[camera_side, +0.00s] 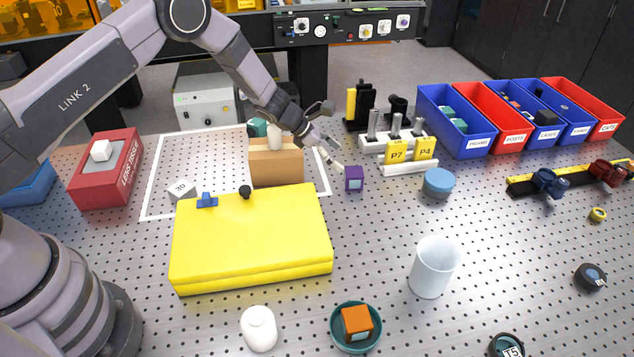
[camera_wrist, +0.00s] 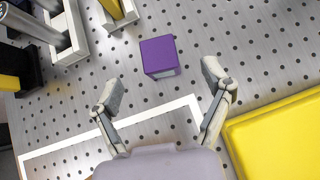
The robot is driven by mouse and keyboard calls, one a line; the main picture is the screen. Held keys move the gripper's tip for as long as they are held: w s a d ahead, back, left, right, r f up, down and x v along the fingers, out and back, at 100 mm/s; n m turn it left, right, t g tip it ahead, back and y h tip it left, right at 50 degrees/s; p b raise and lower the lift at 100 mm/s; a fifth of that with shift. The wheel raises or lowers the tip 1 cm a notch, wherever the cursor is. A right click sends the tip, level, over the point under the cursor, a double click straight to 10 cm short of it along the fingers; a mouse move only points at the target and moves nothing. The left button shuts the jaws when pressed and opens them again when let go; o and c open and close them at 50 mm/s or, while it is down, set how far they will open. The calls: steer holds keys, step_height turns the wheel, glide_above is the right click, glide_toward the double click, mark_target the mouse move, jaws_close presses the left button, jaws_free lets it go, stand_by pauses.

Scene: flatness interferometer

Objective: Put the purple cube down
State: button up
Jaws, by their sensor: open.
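The purple cube (camera_side: 354,179) stands on the perforated metal table, just right of the white outlined area. In the wrist view the purple cube (camera_wrist: 161,56) lies beyond and between my fingertips, with clear space on both sides. My gripper (camera_side: 330,142) is above and to the left of the cube in the side view, apart from it. In the wrist view my gripper (camera_wrist: 162,85) has its two fingers spread wide with nothing between them.
A yellow case (camera_side: 250,240) lies left of the cube. A cardboard box (camera_side: 276,165) stands behind the case. A white post holder (camera_side: 408,167) with yellow P7 and P4 labels and a blue round block (camera_side: 438,183) are to the right. Bare table lies in front of the cube.

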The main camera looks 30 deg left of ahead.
mark_target(354, 171)
steer(key=x, duration=0.4)
steer(key=shift+a+x, duration=0.25)
steer(key=shift+x, duration=2.45)
steer(key=shift+f, duration=0.15)
steer(key=c, duration=1.3)
steer(key=shift+c, duration=0.2)
